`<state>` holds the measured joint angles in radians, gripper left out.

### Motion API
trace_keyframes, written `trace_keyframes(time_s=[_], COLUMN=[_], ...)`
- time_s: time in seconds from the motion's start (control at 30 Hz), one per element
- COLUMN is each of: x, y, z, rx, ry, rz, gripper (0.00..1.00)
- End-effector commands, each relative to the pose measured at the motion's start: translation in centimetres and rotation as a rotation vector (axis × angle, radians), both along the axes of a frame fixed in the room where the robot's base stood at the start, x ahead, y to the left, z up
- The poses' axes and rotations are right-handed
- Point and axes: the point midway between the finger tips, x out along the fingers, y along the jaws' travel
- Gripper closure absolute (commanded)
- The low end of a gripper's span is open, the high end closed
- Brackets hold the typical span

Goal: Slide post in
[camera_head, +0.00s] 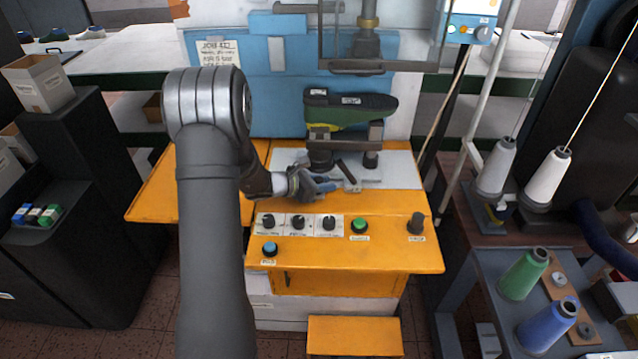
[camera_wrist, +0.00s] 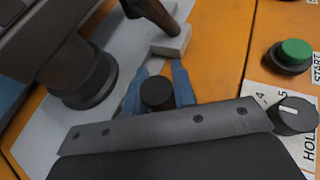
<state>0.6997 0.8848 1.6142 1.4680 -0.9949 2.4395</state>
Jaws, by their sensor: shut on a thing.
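My gripper (camera_head: 322,187) is low over the front of the machine's grey plate (camera_head: 398,172). In the wrist view its blue fingers (camera_wrist: 158,88) are shut on a dark round knob (camera_wrist: 157,94) standing between them. Whatever lies below the knob is hidden. A dark post on a round foot (camera_head: 320,158) stands on the plate just behind the gripper; its foot is large at left in the wrist view (camera_wrist: 86,82). A second post (camera_head: 371,158) stands to its right. A green and dark shoe last (camera_head: 350,109) rests above them.
A dark lever (camera_head: 346,171) with a pale block (camera_wrist: 172,43) is close beyond the fingertips. The orange panel in front carries dials (camera_head: 298,222), a green button (camera_head: 359,226) and a dark knob (camera_head: 416,223). A press head (camera_head: 368,45) hangs above the last.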

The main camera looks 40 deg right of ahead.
Motion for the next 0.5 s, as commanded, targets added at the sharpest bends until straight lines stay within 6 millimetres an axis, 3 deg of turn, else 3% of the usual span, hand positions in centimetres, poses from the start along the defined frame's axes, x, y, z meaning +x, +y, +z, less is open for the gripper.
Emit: trace_keyframes(time_s=[0.3,0.5], x=[-6.1,-8.4], y=[-6.0,-8.3], z=[0.1,0.1], rx=[-0.003,-0.003], ry=[0.000,0.000], rz=[-0.012,-0.008], gripper=[1.00,1.00])
